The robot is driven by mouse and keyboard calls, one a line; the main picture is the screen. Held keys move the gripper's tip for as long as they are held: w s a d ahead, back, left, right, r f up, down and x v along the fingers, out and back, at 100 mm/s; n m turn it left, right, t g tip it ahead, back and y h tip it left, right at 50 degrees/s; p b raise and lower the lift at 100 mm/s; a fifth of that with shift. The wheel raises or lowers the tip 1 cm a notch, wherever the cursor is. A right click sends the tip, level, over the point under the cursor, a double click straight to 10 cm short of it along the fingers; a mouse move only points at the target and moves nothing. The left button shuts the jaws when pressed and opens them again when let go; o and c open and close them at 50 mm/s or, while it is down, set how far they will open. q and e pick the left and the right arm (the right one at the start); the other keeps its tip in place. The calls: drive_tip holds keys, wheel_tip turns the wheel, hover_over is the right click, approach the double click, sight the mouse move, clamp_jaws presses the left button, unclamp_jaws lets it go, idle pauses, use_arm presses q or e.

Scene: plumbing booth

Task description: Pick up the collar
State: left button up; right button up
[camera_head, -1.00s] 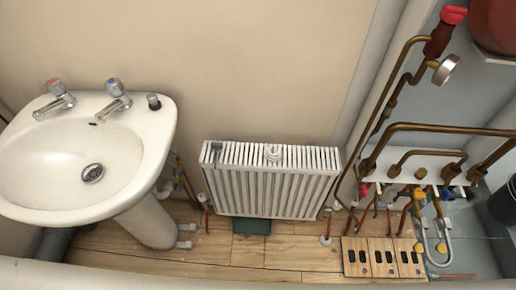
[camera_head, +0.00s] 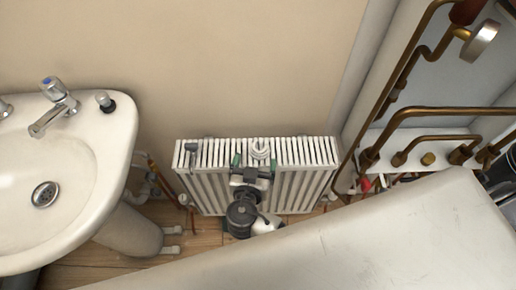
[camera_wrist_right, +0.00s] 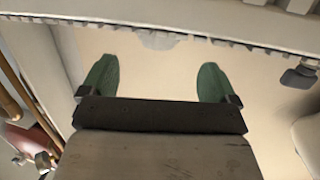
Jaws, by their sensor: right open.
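A pale, round, ringed piece, which looks like the collar (camera_head: 260,148), stands on the top of the white radiator (camera_head: 312,152). My right gripper (camera_head: 254,162), with green fingertips, is open just in front of it in the head view. The fingers lie to either side of its lower part in that view, and I cannot tell the gap in depth. In the right wrist view the open fingers (camera_wrist_right: 157,70) have nothing between them. A pale rounded shape (camera_wrist_right: 158,40), probably the collar, shows ahead of them, partly cut off by the radiator edge. My left gripper is not in view.
A dark grey fitting (camera_head: 191,150) sits at the radiator's left top corner. It also shows in the right wrist view (camera_wrist_right: 298,77). A white sink (camera_head: 110,150) stands at left. Copper pipes (camera_head: 385,120) crowd the right side. The wall (camera_head: 220,60) is close behind the radiator.

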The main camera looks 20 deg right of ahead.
sight(259, 150)
drive_tip(key=shift+p+x, duration=0.4)
drive_tip(key=shift+x, duration=2.4)
drive_tip(key=shift+s+f, duration=0.1)
drive_tip(key=shift+s, duration=0.05)
drive_tip(key=c, duration=1)
